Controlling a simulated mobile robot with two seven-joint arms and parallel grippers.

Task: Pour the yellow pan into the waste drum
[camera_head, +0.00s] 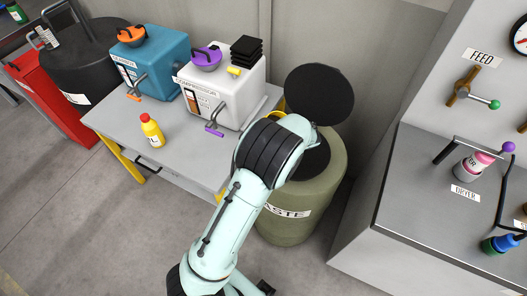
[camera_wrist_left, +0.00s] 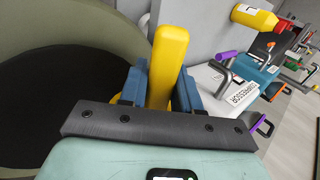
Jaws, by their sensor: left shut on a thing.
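The olive waste drum (camera_head: 290,222) stands right of the grey table, its round black lid (camera_head: 319,93) raised at the back. My left arm reaches over the drum and hides part of its opening. The drum rim (camera_wrist_left: 95,12) and dark inside fill the left of the wrist view. My left gripper (camera_wrist_left: 160,85) is shut on the yellow pan's handle (camera_wrist_left: 168,50) there. In the head view only a small yellow bit (camera_head: 277,114), apparently the pan, shows behind my arm. The pan's bowl and contents are hidden. My right gripper is not in view.
The grey table (camera_head: 185,150) holds a yellow bottle with a red cap (camera_head: 151,131), a blue box (camera_head: 150,62) and a white box (camera_head: 238,92). A black drum (camera_head: 90,62) stands at left. A grey bench (camera_head: 420,190) stands close at right.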

